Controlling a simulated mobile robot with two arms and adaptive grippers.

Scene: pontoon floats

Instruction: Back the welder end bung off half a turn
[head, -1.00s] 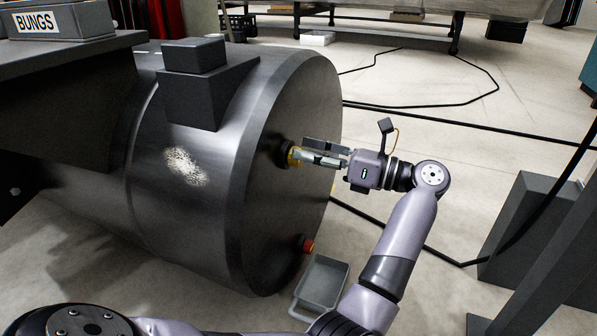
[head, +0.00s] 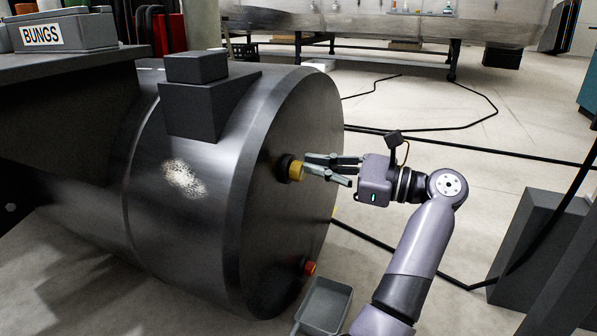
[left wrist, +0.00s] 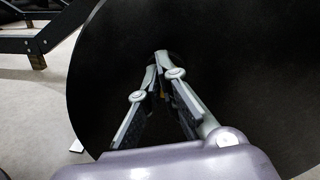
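A large dark cylindrical float (head: 190,235) lies on its side, with its flat round end facing right. A yellow bung (head: 296,171) in a black collar sticks out of that end face. A smaller red plug (head: 309,268) sits low on the same face. My left gripper (head: 308,163) is just right of the yellow bung, its fingers parted and pointing at it, with nothing visibly held. In the left wrist view, the fingers (left wrist: 158,70) reach toward the dark end face, with a sliver of yellow between them; the bung is mostly hidden there. My right gripper is out of view.
A grey box labelled BUNGS (head: 62,33) stands on a dark bench at upper left. A grey tray (head: 325,305) is on the floor below the end face. Black cables (head: 450,150) cross the floor at right. A dark grey block (head: 535,245) stands at far right.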

